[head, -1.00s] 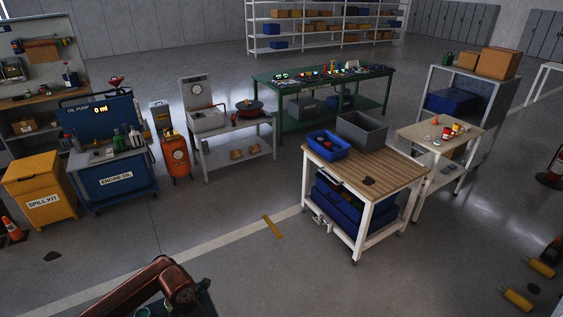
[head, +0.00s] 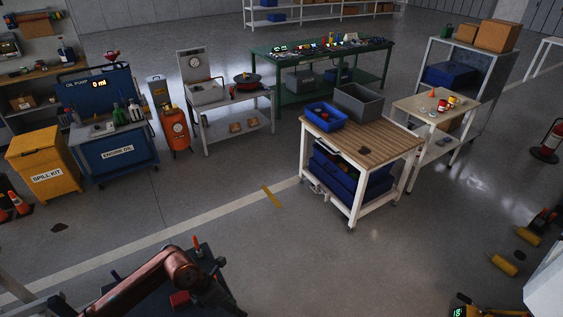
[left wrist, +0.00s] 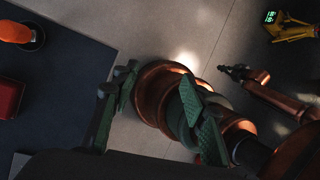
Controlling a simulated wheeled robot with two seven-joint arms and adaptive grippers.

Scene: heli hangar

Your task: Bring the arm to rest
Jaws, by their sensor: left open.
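My left arm (head: 160,275) comes in from the bottom left of the head view as a copper link with dark parts at its end. It hangs over a dark surface at the bottom edge; the fingers are hard to make out there. In the left wrist view my left gripper (left wrist: 165,100) has its two green-padded fingers spread apart with nothing between them. A copper arm part shows behind them. A second, thinner copper arm, which looks like my right one, shows at the right with a dark end (left wrist: 236,72), too small to read as open or shut.
A wood-topped cart (head: 370,145) with a blue bin (head: 324,117) stands ahead. A blue engine oil cart (head: 117,158) and a yellow spill kit box (head: 45,170) stand at left. A yellow device with a lit display (head: 470,311) is at lower right. The middle floor is open.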

